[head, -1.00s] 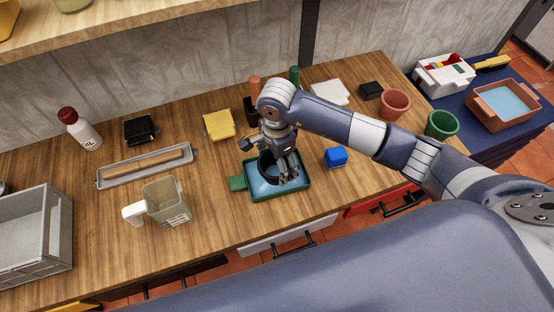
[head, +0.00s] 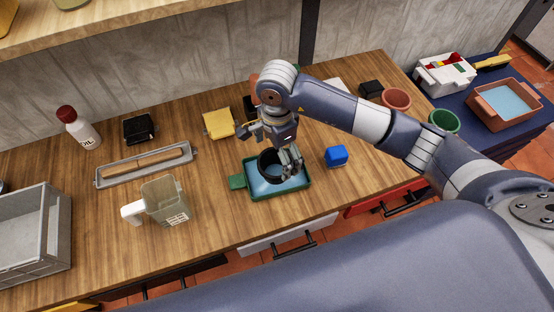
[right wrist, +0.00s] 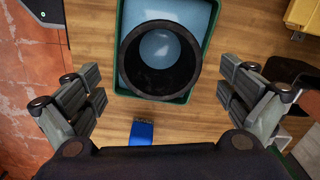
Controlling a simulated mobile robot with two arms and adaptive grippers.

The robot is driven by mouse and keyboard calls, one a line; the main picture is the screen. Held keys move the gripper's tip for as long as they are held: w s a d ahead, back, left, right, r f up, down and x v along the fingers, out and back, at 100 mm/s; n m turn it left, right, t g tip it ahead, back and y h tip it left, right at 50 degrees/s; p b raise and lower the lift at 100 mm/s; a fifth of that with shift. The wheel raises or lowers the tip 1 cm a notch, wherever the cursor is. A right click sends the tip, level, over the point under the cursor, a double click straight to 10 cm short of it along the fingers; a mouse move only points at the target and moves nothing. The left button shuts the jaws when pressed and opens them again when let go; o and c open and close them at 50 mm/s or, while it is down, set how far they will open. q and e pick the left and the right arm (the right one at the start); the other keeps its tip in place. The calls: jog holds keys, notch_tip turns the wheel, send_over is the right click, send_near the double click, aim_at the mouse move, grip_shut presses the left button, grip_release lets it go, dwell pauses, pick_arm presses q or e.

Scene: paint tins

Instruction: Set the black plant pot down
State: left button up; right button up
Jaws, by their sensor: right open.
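The black plant pot (head: 267,168) stands upright in the green paint tray (head: 237,182), which has a light blue inside. In the right wrist view the pot's dark round rim (right wrist: 160,84) lies ahead between the fingers, over the tray (right wrist: 119,45); a light blue disc shows within it. My right gripper (head: 270,148) is open and empty just above the pot, its fingers spread to either side. In the right wrist view, the open gripper (right wrist: 160,97) shows clear gaps between both fingers and the pot. My left gripper is out of view.
A blue block (head: 336,156) lies right of the tray. A clear jug (head: 166,201) and a grey long tray (head: 146,166) are on the left. A yellow item (head: 218,123) lies behind. Terracotta (head: 396,101) and green pots (head: 443,121) stand at the right. Bare wood lies left of the tray.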

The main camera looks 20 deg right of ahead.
notch_tip(320, 180, up, 8)
jog(key=b, duration=0.1)
jog(key=shift+r, duration=0.25)
dwell(0.4)
